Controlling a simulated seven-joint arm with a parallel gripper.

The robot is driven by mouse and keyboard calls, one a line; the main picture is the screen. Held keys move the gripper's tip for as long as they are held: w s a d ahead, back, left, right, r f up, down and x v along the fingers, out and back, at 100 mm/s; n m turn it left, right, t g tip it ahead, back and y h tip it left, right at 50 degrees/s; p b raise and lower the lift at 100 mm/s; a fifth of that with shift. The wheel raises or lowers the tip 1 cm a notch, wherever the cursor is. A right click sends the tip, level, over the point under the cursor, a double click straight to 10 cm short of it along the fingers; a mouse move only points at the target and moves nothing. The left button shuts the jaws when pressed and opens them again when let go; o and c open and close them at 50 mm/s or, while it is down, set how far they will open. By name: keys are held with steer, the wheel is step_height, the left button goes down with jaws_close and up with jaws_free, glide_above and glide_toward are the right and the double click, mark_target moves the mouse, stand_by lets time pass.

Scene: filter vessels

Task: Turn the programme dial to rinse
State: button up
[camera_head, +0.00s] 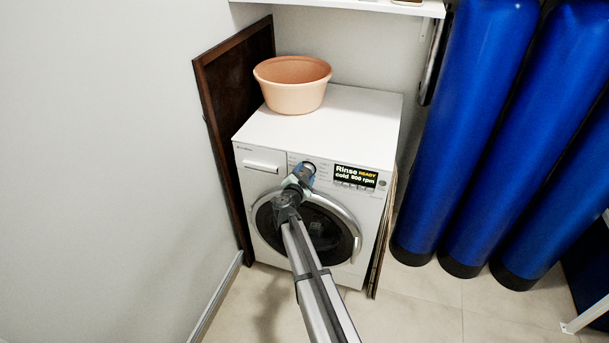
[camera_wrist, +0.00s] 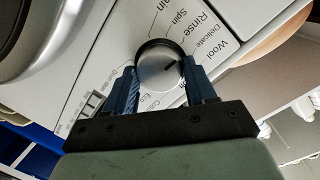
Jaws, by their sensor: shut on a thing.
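A short dark mark on the dial's face points to the upper right in the wrist view. Printed labels, among them Spin, Rinse, Delicate and Wool, stand around it. In the head view, my gripper (camera_head: 301,175) is at the dial on the upper front of the washing machine (camera_head: 345,115). The display (camera_head: 356,176) reads "Rinse READY cold 800 rpm".
A peach basin (camera_head: 292,92) stands on top of the machine. A dark brown panel (camera_head: 235,75) leans at its left. Tall blue vessels (camera_head: 470,120) stand to the right. The round door (camera_head: 322,232) is shut, below the dial. A shelf (camera_head: 350,6) is above.

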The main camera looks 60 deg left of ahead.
steer(key=shift+n, duration=0.5)
steer(key=o, duration=1)
steer(key=shift+o, duration=0.2)
steer(key=shift+s, duration=0.1)
steer(key=v, duration=1.3)
steer(key=shift+s+d+r, duration=0.15)
steer(key=shift+s+d, duration=0.05)
steer(key=shift+s, duration=0.05)
